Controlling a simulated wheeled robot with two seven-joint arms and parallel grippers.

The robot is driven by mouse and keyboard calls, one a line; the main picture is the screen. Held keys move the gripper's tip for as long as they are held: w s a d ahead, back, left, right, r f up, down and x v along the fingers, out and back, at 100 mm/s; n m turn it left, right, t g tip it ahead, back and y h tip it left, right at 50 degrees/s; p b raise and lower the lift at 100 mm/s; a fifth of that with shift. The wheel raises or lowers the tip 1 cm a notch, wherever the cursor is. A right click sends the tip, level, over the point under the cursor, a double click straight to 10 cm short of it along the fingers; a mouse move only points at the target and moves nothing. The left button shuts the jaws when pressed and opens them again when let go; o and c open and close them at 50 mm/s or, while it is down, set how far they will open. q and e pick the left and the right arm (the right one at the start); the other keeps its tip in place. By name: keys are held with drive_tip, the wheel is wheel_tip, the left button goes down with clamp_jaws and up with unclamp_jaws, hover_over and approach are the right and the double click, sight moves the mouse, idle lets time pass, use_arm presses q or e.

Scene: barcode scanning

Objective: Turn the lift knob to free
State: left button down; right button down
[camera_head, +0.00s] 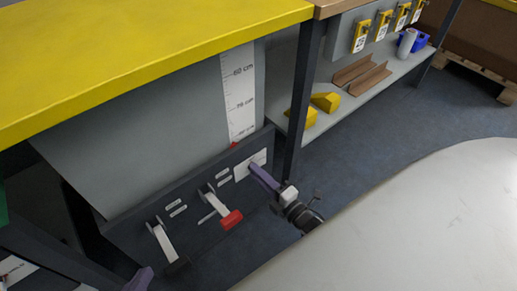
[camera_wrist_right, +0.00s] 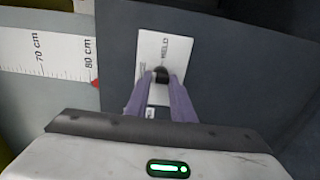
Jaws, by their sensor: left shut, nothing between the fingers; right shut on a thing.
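The lift knob (camera_wrist_right: 161,74) is small and black, in front of a white plate (camera_wrist_right: 152,46) marked "HELD" on the dark control panel (camera_head: 130,232). My right gripper (camera_wrist_right: 161,80) is shut on the knob, with a purple finger on each side of it. In the head view my right gripper (camera_head: 254,169) reaches the panel's right end and hides the knob. Part of the plate's lettering is hidden by the fingers. My left gripper (camera_head: 139,279) shows only as a purple finger at the bottom edge, shut and empty, apart from the panel.
A red-handled lever (camera_head: 230,220) and a black-handled lever (camera_head: 176,266) stick out of the panel left of the knob. A height scale (camera_head: 239,95) has a red pointer (camera_wrist_right: 95,83) near 80 cm. A yellow tabletop (camera_head: 130,55) overhangs; a dark table leg (camera_head: 301,95) stands nearby.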

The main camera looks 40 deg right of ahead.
drive_tip(key=shift+s, duration=0.1)
idle(0.3)
use_arm(q)
drive_tip(key=shift+f, duration=0.1)
use_arm(e)
drive_tip(key=c, duration=1.5)
unclamp_jaws()
drive_tip(key=shift+c, duration=0.2)
use_arm(q)
drive_tip(key=shift+s+a+f+g+y+p, duration=0.25)
drive_tip(key=shift+a+f+g+p, duration=0.1)
drive_tip(key=shift+f+p, duration=0.25)
drive_tip(key=shift+s+a+f+g+y+p, duration=0.1)
drive_tip(key=shift+a+f+g+y+p, duration=0.2)
drive_tip(key=shift+f+p, duration=0.3)
use_arm(e)
drive_tip(key=s, duration=1)
drive_tip(key=shift+d, duration=0.4)
use_arm(q)
drive_tip(key=shift+w+r, duration=0.1)
drive_tip(key=shift+r, duration=0.1)
use_arm(e)
drive_tip(key=shift+s, duration=0.1)
